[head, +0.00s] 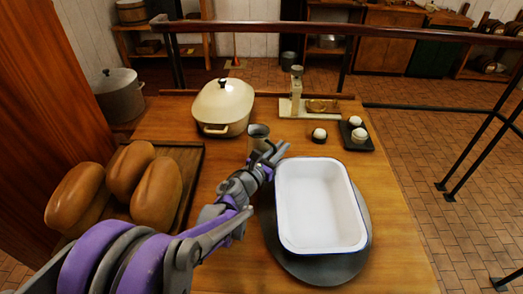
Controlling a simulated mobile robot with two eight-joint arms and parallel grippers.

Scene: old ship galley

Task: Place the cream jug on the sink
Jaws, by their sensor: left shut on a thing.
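My left gripper (268,153) reaches in from the lower left to the middle of the wooden table. It is shut on a small grey metal jug (259,131), which seems to be the cream jug. The jug looks upright; its lower part is hidden behind the fingers, so I cannot tell whether it touches the table. A white rectangular basin with a dark blue rim (350,247) is just right of the gripper; I cannot tell whether it is the sink. No other sink shows. My right gripper is not in view.
The basin sits on a round grey plate (365,262). Bread loaves lie on a dark board (191,160) at left. A lidded cream pot (222,102), scales (296,95) and white round items on dark stands (358,135) stand behind. A rail (340,32) crosses beyond the table.

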